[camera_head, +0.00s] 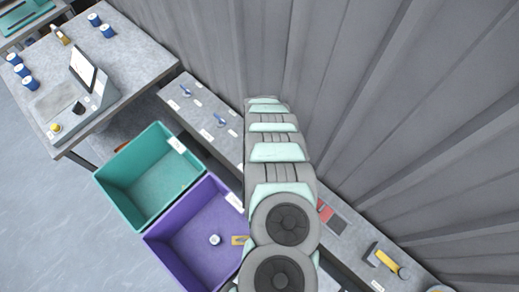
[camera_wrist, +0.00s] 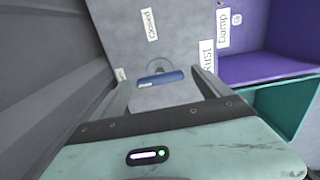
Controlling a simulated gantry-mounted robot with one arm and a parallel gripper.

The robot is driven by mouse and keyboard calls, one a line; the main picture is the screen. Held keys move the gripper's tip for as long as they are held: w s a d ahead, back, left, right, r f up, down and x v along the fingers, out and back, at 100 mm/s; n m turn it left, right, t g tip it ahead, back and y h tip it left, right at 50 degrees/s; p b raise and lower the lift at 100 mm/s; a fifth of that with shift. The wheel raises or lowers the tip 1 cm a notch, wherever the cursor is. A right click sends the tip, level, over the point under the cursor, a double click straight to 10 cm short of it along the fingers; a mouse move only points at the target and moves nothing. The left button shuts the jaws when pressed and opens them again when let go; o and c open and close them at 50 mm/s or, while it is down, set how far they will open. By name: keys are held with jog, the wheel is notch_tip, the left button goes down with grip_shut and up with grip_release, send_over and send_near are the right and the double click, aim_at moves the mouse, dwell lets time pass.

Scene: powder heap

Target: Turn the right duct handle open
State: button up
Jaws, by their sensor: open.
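In the wrist view, a blue handle (camera_wrist: 160,79) lies across a grey surface between the two fingers of my gripper (camera_wrist: 161,72). The fingers are open, one on each side, and I cannot tell whether they touch it. A label reading "Closed" (camera_wrist: 151,25) is beyond the handle. In the head view, two small blue handles, a left one (camera_head: 186,92) and a right one (camera_head: 220,120), sit on the narrow grey bench along the wall. My arm hides the gripper there, so I cannot tell which handle it is at.
A teal bin (camera_head: 118,202) and a purple bin (camera_head: 166,258) stand against the bench front. A ribbed grey wall (camera_head: 390,90) rises behind. A yellow-handled item (camera_head: 388,262) is on the bench at right. A table (camera_head: 140,52) at left carries a screen device (camera_head: 84,66).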

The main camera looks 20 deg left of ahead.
notch_tip(320, 180, up, 11)
jog(key=shift+p, duration=0.35)
dwell(0.4)
jog(key=shift+f, duration=0.1)
dwell(0.4)
